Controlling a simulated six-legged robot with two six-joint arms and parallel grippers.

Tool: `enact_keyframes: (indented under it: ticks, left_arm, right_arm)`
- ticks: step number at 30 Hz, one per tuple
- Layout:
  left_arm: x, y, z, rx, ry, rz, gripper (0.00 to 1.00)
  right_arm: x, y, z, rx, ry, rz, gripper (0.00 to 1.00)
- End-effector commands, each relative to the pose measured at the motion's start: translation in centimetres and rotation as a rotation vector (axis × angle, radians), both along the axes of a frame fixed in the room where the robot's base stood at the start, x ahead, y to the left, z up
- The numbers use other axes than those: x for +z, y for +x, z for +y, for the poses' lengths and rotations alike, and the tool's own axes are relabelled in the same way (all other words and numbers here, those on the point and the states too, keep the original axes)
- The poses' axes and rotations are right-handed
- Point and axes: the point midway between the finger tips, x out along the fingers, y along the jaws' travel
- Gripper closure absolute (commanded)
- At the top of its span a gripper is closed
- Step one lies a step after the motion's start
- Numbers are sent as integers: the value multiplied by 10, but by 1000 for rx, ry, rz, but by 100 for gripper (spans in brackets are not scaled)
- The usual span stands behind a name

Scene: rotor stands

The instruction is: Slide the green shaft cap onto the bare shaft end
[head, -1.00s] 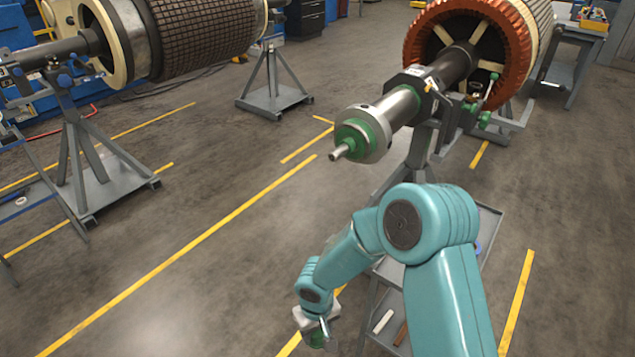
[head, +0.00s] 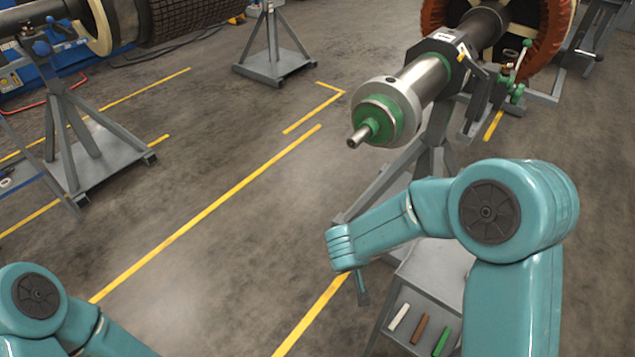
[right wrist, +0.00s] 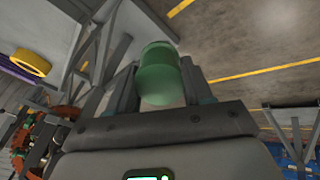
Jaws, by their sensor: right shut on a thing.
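The rotor shaft (head: 424,78) points toward me at upper right in the head view, with a pale collar, a green ring (head: 372,118) and a thin bare metal end (head: 358,139). The green shaft cap (right wrist: 160,78) is between the fingers of my right gripper (right wrist: 158,62) in the right wrist view. That gripper is shut on the cap. In the head view only a grey part of my right gripper (head: 362,288) shows, below and apart from the shaft end; the cap is hidden there. My left arm shows at lower left, its gripper out of view.
A grey stand (head: 437,160) carries the shaft. A grey cart shelf (head: 383,342) below my right arm holds white, brown and green bars. Another rotor stand (head: 85,160) is at the left. Open floor with yellow lines lies between. A yellow ring (right wrist: 30,62) shows in the wrist view.

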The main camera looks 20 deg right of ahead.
Motion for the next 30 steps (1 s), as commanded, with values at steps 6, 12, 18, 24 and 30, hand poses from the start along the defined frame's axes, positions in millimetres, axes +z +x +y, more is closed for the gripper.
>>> enact_keyframes:
  ticks: [6,12,18,24,30]
  left_arm:
    - [-36,0,0,0,0,0,5]
    - [-56,0,0,0,0,0,5]
    - [-63,0,0,0,0,0,5]
    - [-59,0,0,0,0,0,5]
    - [-52,0,0,0,0,0,5]
  right_arm:
    - [77,46,27,-107,-381,-417,71]
    - [171,57,66,-182,-662,-658,71]
    - [221,49,87,-182,-761,-740,71]
    - [229,52,85,-183,-777,-745,71]
    - [230,62,73,-185,-778,-743,71]
